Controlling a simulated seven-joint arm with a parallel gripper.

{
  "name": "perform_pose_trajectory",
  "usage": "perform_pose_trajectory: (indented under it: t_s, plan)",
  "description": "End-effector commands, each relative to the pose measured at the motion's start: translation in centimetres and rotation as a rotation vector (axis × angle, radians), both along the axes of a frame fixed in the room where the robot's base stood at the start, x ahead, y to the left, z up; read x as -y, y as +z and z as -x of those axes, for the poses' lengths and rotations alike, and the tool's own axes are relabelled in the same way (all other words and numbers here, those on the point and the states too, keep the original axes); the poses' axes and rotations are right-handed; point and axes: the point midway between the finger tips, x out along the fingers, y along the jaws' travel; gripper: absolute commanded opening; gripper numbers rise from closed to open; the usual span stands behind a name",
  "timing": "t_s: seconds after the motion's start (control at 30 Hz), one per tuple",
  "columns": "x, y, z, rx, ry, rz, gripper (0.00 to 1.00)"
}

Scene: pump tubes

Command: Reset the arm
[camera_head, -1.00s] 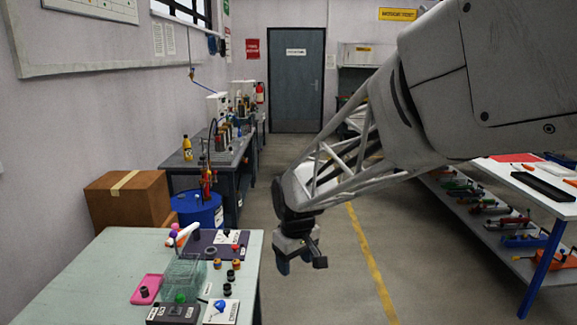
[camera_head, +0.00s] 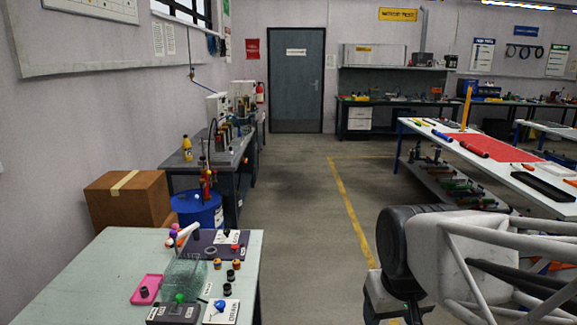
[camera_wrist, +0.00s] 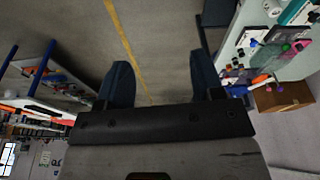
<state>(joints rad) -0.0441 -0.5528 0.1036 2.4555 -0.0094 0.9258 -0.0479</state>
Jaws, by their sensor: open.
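My arm fills the lower right of the head view, lowered beside the aisle. My gripper (camera_wrist: 165,82) shows in the wrist view with its two dark fingers spread apart and nothing between them, over the grey floor. In the head view only its upper part shows at the bottom edge and the fingertips are out of frame. The pale green table (camera_head: 88,268) stands at lower left, clear of my gripper. It bears a pink tray (camera_head: 146,290), a clear greenish bin (camera_head: 184,275) and several small coloured caps.
A cardboard box (camera_head: 128,199) and a blue drum (camera_head: 198,212) stand behind the table. A white bench (camera_head: 500,170) with a red mat stands at right. The floor aisle (camera_head: 300,215) with its yellow line is clear up to the door (camera_head: 297,80).

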Motion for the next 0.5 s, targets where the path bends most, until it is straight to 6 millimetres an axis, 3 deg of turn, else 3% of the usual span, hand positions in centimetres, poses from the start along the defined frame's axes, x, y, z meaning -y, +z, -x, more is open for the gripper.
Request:
perform_pose_trajectory:
  t_s: [0.2,0.5]
  plan:
    - [1.4,-0.3,3.6,0.019,-0.086,-0.01,0.61]
    - [1.8,-0.6,4.8,0.023,-0.117,-0.014,0.61]
